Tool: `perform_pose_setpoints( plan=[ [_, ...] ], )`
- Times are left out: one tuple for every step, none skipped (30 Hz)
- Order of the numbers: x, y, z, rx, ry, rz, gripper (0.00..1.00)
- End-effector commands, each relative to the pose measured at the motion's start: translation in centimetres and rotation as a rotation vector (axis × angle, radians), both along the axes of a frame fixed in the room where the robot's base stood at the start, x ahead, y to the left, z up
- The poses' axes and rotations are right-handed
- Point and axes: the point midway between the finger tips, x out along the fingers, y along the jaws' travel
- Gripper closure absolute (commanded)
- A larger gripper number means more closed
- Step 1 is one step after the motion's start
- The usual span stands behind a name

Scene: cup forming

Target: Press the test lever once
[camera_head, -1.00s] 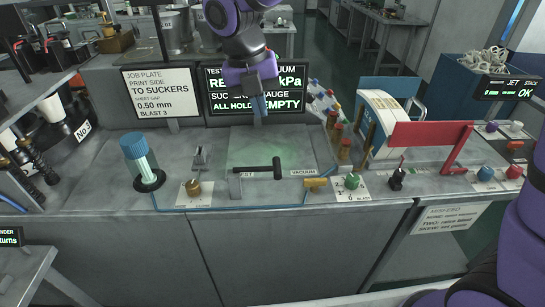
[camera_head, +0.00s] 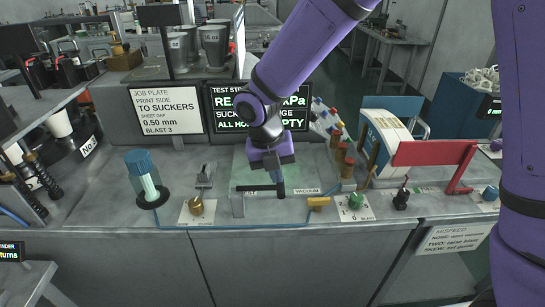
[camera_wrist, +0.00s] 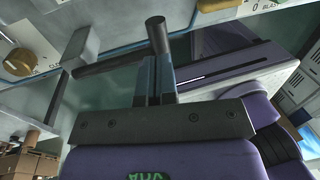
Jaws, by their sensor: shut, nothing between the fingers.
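The test lever is a black bar (camera_head: 256,188) on a grey post, lying across the front of the test station's greenish plate. In the wrist view the lever's bar (camera_wrist: 105,64) runs in from the left and ends in a round dark crosspiece (camera_wrist: 157,36). My gripper (camera_head: 281,194) points down at the lever's right end and hides the crosspiece in the head view. Its blue-grey fingers (camera_wrist: 154,68) are shut with nothing between them, close to the crosspiece. I cannot tell whether they touch it.
A brass knob (camera_head: 196,206) and a blue-capped cylinder (camera_head: 143,178) stand to the left. The station display (camera_head: 225,112) is partly behind my arm.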

Motion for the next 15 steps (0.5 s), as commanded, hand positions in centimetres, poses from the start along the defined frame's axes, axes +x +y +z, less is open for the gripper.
perform_pose_setpoints(
  plan=[
    [-0.07,-0.06,-0.50,-0.001,0.002,0.001,1.00],
    [-0.08,-0.10,-0.71,-0.002,0.002,0.001,1.00],
    [-0.08,-0.15,-0.93,-0.001,0.002,0.001,1.00],
    [-0.08,-0.18,-1.06,-0.001,0.001,0.001,1.00],
    [-0.07,-0.20,-1.15,-0.001,0.001,0.001,1.00],
    [-0.07,-0.22,-1.23,0.000,0.001,0.001,1.00],
    [-0.06,-0.23,-1.28,0.000,0.001,0.001,1.00],
    [-0.06,-0.25,-1.30,0.000,0.001,0.000,1.00],
    [-0.06,-0.25,-1.31,0.000,0.001,0.000,1.00],
    [-0.05,-0.25,-1.31,0.000,0.001,0.000,1.00],
    [-0.05,-0.25,-1.30,0.000,0.001,0.000,1.00],
    [-0.05,-0.24,-1.29,0.000,0.001,0.000,1.00],
    [-0.05,-0.24,-1.29,0.000,0.001,0.000,1.00],
    [-0.05,-0.24,-1.29,0.000,0.001,0.000,1.00],
    [-0.05,-0.24,-1.28,0.000,0.001,0.000,1.00]
  ],
)
